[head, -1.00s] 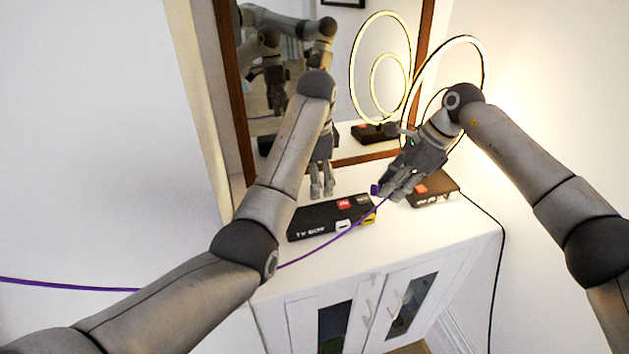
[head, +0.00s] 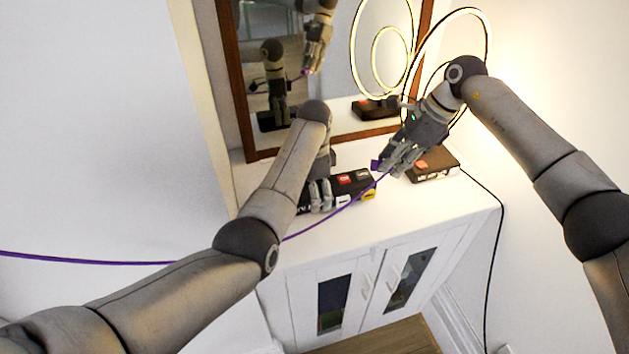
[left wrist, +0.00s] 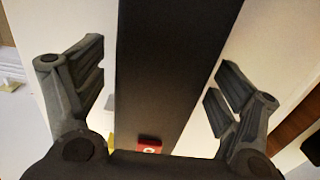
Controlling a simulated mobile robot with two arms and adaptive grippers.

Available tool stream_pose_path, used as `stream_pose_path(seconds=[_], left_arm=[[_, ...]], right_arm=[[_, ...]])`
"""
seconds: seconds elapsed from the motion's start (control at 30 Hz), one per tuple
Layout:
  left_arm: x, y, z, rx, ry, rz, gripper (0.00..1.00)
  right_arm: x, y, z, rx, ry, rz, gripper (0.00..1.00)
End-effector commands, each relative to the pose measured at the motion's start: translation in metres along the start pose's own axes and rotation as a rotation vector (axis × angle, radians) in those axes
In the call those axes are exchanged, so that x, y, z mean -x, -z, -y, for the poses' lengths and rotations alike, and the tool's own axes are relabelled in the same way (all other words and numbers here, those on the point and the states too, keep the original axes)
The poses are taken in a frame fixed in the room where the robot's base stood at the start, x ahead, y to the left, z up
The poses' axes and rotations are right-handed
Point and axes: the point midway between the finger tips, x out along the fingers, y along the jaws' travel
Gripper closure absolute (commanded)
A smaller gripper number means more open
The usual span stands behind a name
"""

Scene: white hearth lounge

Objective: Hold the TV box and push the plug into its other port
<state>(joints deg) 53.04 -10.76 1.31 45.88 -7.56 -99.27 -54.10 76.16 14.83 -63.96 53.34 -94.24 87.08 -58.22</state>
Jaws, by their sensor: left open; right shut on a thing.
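The black TV box (head: 345,189) lies on the white cabinet top, with a red label, a white label and a yellow part at its right end. My left gripper (head: 321,196) is open over the box's left part. In the left wrist view the black box (left wrist: 170,70) runs between the two spread fingers (left wrist: 160,85), with a gap on both sides. My right gripper (head: 387,171) is shut on the purple plug (head: 376,165), held above and right of the box's right end. The purple cable (head: 335,213) hangs from it in front of the box.
A second dark box (head: 432,166) with an orange label stands right of the TV box, near the glowing ring lamp (head: 487,45). A brown-framed mirror (head: 265,156) is behind. The cabinet top (head: 400,215) is clear in front.

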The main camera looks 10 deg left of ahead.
Motion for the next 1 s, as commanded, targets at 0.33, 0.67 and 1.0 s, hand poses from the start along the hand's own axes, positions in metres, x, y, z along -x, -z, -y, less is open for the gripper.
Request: stream_pose_path(seconds=[0.33, 0.67, 1.0], left_arm=[[-0.0038, 0.0000, -0.0001, 0.000, 0.000, 0.000, 0.14], [-0.0035, 0.0000, 0.0000, 0.000, 0.001, 0.000, 0.56], [-0.0034, -0.0001, 0.0002, 0.000, 0.001, 0.000, 0.77]], right_arm=[[0.0001, -0.0001, 0.0000, 0.000, 0.000, 0.000, 0.98], [0.0001, -0.0001, 0.0000, 0.000, 0.000, 0.000, 0.98], [-0.0043, 0.0034, -0.0011, -0.023, 0.009, 0.000, 0.98]])
